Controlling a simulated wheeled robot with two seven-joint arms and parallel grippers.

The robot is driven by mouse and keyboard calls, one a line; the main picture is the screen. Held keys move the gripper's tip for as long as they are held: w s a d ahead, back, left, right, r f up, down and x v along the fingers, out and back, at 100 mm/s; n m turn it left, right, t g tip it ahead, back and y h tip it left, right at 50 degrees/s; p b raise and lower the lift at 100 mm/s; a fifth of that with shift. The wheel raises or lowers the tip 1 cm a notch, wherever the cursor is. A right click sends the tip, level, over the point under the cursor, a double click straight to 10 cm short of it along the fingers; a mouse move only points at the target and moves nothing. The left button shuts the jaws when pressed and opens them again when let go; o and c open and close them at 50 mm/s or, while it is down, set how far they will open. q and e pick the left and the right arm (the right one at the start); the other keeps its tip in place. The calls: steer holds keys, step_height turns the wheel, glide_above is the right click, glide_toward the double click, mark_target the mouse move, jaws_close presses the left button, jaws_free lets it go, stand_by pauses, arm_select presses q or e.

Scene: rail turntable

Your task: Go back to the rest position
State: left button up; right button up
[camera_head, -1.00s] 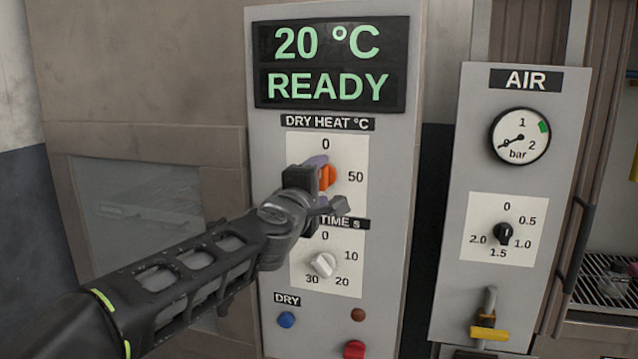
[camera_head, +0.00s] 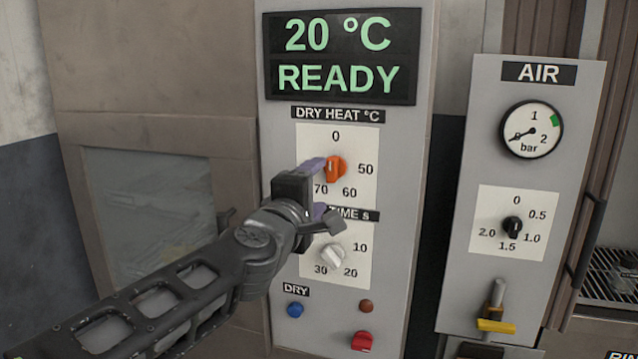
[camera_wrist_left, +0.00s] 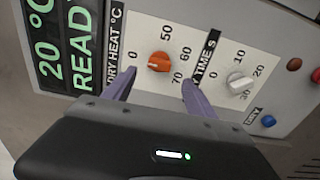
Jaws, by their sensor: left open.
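My left gripper (camera_head: 318,187) is in front of the control panel (camera_head: 402,235), beside the orange DRY HEAT knob (camera_head: 336,169). In the left wrist view its two purple fingers (camera_wrist_left: 153,90) are spread, with nothing between them. The orange knob (camera_wrist_left: 159,61) shows beyond the gap between the fingertips and looks apart from them. The gripper covers part of the TIME label in the head view. My right gripper is not in view.
The white TIME knob (camera_head: 332,256), a blue button (camera_head: 295,310) and a red knob (camera_head: 362,341) are lower on the panel. The display (camera_head: 343,56) reads 20 °C READY. An AIR panel (camera_head: 458,255) stands to the right. A windowed door (camera_head: 150,215) is behind my arm.

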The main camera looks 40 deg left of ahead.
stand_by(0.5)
